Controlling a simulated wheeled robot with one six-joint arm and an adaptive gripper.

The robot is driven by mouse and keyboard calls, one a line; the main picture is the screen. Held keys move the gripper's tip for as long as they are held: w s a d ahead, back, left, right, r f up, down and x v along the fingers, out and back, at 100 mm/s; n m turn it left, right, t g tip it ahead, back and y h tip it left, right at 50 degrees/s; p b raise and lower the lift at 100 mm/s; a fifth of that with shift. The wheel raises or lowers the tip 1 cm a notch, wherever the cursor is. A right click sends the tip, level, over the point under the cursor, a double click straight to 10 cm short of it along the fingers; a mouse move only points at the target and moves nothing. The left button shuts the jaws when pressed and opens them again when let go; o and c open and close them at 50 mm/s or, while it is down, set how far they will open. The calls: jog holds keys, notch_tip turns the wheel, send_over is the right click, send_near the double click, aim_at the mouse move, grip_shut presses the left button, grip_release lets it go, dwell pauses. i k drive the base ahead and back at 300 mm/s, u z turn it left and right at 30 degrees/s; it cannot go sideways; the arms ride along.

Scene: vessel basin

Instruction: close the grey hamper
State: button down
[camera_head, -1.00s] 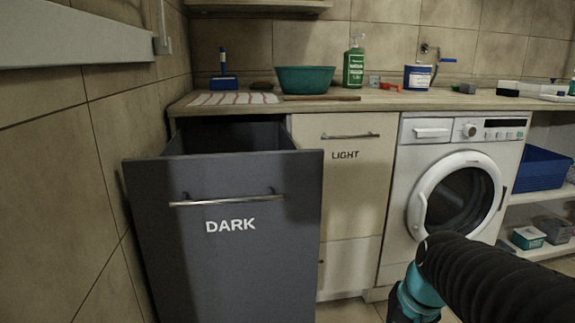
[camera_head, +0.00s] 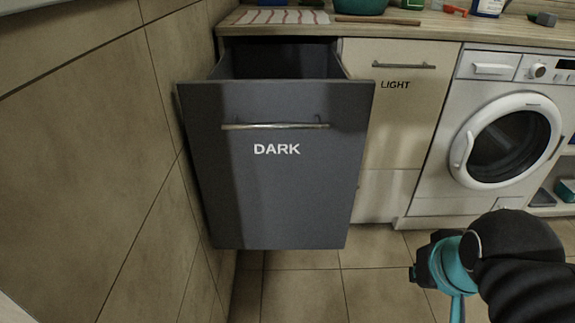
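The grey hamper (camera_head: 280,195) is a tall pull-out drawer front with the word DARK and a horizontal metal bar handle (camera_head: 275,126). It stands pulled out from under the counter, and its open top shows a dark inside. My arm is at the lower right, in front of the washing machine and apart from the hamper. The fingers of my gripper do not show; only black and teal arm parts are in view.
A cream cabinet front marked LIGHT (camera_head: 398,130) is shut beside the hamper. A white washing machine (camera_head: 480,195) stands to its right. A tiled wall (camera_head: 90,150) runs close along the hamper's left side. The tiled floor (camera_head: 300,290) in front is clear.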

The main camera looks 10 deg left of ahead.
aim_at(277, 134)
jog(key=u, duration=1.1)
jog(key=k, duration=0.7)
jog(key=z, duration=1.25)
